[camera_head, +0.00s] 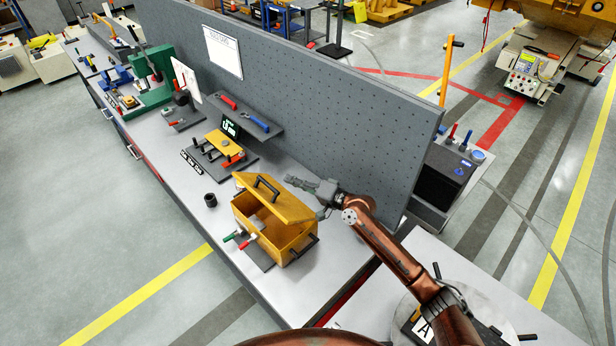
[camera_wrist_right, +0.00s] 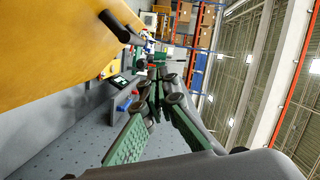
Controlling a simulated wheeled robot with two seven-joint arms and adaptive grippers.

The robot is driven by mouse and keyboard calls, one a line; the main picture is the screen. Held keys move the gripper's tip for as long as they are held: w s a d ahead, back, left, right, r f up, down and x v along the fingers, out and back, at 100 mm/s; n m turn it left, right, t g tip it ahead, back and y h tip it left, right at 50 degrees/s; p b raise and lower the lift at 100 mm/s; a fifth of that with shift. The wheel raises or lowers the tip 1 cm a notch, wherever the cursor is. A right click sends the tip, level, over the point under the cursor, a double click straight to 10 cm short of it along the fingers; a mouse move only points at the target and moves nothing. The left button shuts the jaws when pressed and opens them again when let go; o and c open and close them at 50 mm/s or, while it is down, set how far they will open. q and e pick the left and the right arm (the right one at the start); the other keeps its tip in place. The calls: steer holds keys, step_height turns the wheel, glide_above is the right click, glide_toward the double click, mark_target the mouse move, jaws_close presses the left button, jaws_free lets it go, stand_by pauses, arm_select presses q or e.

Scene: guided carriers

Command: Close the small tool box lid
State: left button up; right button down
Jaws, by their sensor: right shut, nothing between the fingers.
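The yellow tool box (camera_head: 282,238) stands on the grey bench with its yellow lid (camera_head: 287,206) partly raised and tilted, leaving the inside visible from the front. A black handle (camera_head: 266,186) sits on the lid, and another is on the box's right side. My right gripper (camera_head: 290,181) is shut and empty behind the lid, pointing left along the bench; any contact with the lid cannot be told. In the right wrist view the lid (camera_wrist_right: 50,45) fills the upper left, beside the gripper fingers (camera_wrist_right: 158,88). My left gripper is not in view.
A grey pegboard (camera_head: 330,110) rises close behind my right gripper. A small dark mat with red and green handled tools (camera_head: 243,240) lies before the box. A black cup (camera_head: 210,200) and a black tool stand (camera_head: 215,152) are to the left. Bare bench lies right of the box.

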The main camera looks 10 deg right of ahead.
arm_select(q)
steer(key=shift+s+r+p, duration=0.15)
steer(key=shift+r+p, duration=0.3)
arm_select(e)
steer(key=s+d+r, duration=0.6)
steer(key=s+d, duration=0.1)
steer(key=s, duration=0.1)
steer(key=shift+r, duration=0.15)
stand_by(0.5)
